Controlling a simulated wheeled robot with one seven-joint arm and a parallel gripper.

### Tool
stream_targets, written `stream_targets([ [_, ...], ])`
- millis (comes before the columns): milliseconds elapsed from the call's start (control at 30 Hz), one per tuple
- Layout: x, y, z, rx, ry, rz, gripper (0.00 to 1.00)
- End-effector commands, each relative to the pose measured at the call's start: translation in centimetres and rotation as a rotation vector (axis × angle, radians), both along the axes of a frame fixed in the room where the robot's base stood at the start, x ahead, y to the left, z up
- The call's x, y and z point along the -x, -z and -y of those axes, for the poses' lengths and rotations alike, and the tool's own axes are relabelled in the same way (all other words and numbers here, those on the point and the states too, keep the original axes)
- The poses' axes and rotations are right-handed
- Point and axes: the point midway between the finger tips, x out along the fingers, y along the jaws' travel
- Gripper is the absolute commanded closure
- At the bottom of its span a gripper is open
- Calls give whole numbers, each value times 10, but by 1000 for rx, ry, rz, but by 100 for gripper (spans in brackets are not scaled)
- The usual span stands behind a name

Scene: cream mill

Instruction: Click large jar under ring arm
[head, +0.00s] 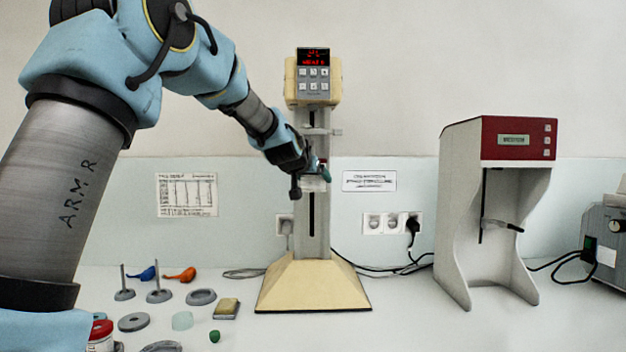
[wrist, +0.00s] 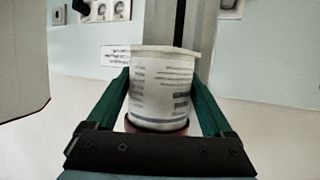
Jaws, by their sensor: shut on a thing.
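The large jar is white with printed lines and a reddish band at one end; it fills the middle of the wrist view (wrist: 162,82). My gripper (wrist: 162,88) is shut on it, one green finger on each side. In the head view my gripper (head: 322,174) is at the mill column, and a pale part of the jar (head: 313,184) shows beside it. The ring arm (head: 322,131) sticks out from the column of the cream mill (head: 313,285), above the jar with a gap between. My gripper partly hides the jar in the head view, so contact with the column cannot be told.
A red and white machine (head: 510,150) stands to the right. A grey unit (head: 604,240) is at the right edge. Rods on bases, blue and orange bulbs (head: 180,275), discs, a yellow block (head: 227,308) and a green piece (head: 214,336) lie front left.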

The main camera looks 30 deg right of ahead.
Motion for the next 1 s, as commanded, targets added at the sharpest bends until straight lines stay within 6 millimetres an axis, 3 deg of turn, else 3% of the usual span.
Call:
stream_targets([
  [1000,0,-17,0,1,-1,3,86],
])
